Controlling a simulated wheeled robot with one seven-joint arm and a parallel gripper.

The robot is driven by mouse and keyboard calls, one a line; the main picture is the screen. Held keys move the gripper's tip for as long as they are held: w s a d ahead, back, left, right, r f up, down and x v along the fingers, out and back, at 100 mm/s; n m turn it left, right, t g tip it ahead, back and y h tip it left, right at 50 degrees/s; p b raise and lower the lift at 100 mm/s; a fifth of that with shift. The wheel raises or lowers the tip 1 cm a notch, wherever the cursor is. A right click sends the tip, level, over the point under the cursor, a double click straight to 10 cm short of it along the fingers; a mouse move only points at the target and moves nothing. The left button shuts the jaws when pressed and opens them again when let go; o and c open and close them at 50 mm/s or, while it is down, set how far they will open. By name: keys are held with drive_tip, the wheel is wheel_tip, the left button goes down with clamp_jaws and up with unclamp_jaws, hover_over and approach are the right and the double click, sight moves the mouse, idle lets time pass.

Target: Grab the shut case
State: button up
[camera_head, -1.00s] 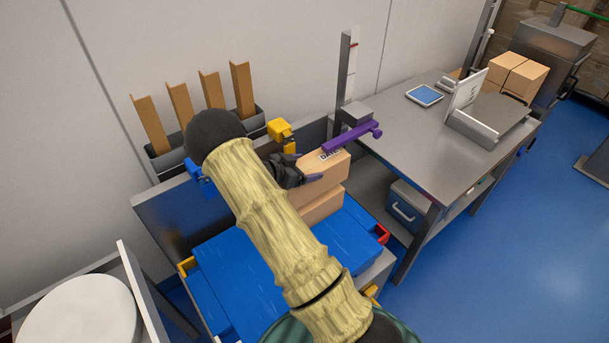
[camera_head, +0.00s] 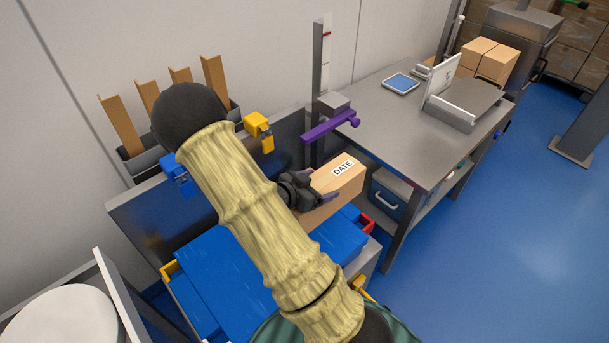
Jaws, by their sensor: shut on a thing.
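The shut case is a tan cardboard box (camera_head: 349,179) with a white "DATE" label on top, just right of the centre of the head view. Its top is closed. My gripper (camera_head: 324,196), dark with purplish fingers, is shut on its left end. The box is over the right rear part of the blue surface (camera_head: 220,265), near the purple arm (camera_head: 330,127) of an upright post. My pale-sleeved arm hides part of the blue surface. I cannot tell whether the box touches anything below it.
A grey bench (camera_head: 425,135) stands at right, with a tablet (camera_head: 401,82) and a scale-like device (camera_head: 465,103) on it. Yellow (camera_head: 258,128) and blue clamps (camera_head: 178,174) sit on the rear panel.

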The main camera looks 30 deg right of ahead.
drive_tip(key=shift+s+d+r+b, duration=0.15)
drive_tip(key=shift+s+d, duration=0.15)
drive_tip(key=shift+s, duration=0.95)
drive_tip(key=shift+s+d+f+b, duration=0.15)
drive_tip(key=shift+s+d, duration=0.1)
drive_tip(key=shift+s, duration=0.95)
drive_tip(key=shift+w+r, duration=0.1)
